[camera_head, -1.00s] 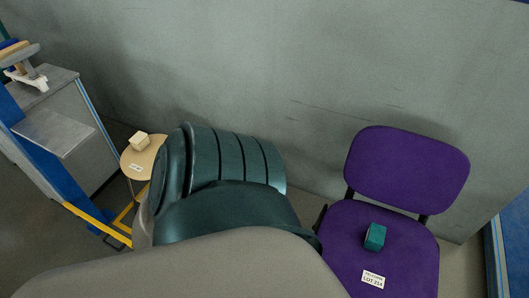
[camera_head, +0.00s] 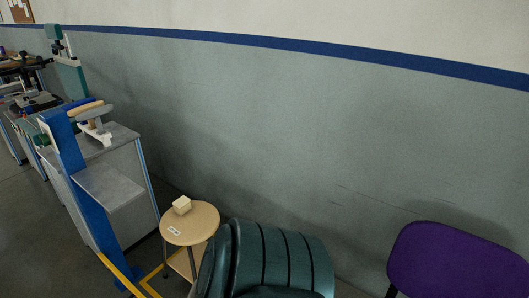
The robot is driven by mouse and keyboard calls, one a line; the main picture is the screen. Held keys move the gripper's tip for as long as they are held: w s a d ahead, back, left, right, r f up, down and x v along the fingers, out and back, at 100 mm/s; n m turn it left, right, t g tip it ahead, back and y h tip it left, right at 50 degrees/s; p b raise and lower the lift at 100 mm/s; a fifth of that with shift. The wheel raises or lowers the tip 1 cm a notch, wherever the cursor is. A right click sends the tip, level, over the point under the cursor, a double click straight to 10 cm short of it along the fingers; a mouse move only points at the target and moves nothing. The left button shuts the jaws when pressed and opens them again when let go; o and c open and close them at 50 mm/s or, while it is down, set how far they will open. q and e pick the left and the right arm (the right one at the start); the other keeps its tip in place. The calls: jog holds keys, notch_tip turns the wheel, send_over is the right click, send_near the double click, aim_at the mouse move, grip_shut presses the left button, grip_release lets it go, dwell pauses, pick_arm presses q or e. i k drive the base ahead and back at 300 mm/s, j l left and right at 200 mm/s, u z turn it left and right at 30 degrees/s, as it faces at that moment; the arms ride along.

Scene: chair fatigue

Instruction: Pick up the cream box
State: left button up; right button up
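The cream box (camera_head: 182,205) is a small block on top of a round, light wooden stool (camera_head: 201,226), left of the picture's middle. A small white label lies on the stool top in front of the box. Neither gripper shows in this view.
A blue post (camera_head: 80,193) with a grey shelf (camera_head: 107,187) and a grey cabinet (camera_head: 125,146) stand left of the stool. Yellow floor tape (camera_head: 120,275) runs before it. A purple chair back (camera_head: 456,262) is at lower right. The wall stands behind.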

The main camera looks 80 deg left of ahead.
aim_at(183, 204)
jog(key=u, duration=3.45)
